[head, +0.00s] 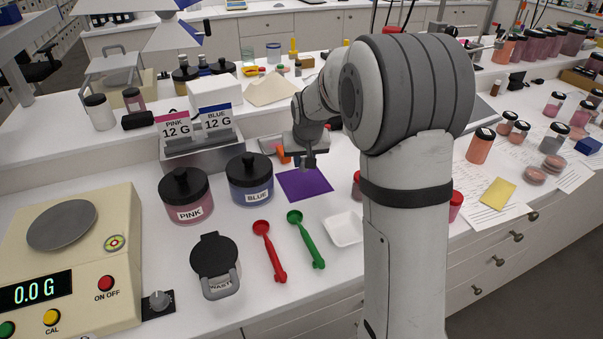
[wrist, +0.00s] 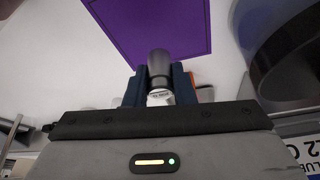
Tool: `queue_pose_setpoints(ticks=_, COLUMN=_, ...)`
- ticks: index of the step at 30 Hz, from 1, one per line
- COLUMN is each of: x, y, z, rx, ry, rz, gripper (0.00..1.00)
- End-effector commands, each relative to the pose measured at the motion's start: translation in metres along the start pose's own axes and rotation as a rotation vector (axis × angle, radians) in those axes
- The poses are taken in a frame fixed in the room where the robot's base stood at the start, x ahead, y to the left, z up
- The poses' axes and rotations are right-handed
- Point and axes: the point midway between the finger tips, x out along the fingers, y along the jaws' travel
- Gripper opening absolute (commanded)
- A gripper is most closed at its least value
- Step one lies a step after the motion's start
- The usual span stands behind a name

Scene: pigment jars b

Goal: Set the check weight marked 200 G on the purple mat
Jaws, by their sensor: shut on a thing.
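The purple mat (head: 303,186) lies flat on the white bench, right of the BLUE jar. It also fills the upper middle of the wrist view (wrist: 150,25). My gripper (wrist: 159,76) is shut on a small dark grey cylinder (wrist: 158,64), the check weight, with a pale label low on it that I cannot read. In the head view my gripper (head: 308,162) points down over the mat's far edge. The held weight is hard to make out there. Whether it touches the mat I cannot tell.
The BLUE jar (head: 249,182) and PINK jar (head: 185,198) stand left of the mat. An orange item (head: 284,156) is close behind my gripper. A green scoop (head: 305,240), red scoop (head: 269,250) and white dish (head: 343,229) lie in front. The scale (head: 75,245) reads 0.0 G.

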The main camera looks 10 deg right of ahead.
Motion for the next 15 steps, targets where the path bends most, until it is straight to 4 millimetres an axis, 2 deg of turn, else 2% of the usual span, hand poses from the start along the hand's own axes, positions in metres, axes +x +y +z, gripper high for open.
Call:
queue_pose_setpoints(ticks=5, x=0.013, y=-0.001, z=0.006, rx=-0.001, ry=-0.001, rz=0.000, gripper=0.00)
queue_pose_setpoints(ticks=10, x=0.035, y=-0.001, z=0.015, rx=-0.001, ry=-0.001, rz=0.000, gripper=0.00)
queue_pose_setpoints(ticks=15, x=0.038, y=-0.001, z=0.015, rx=-0.002, ry=0.003, rz=-0.001, gripper=0.00)
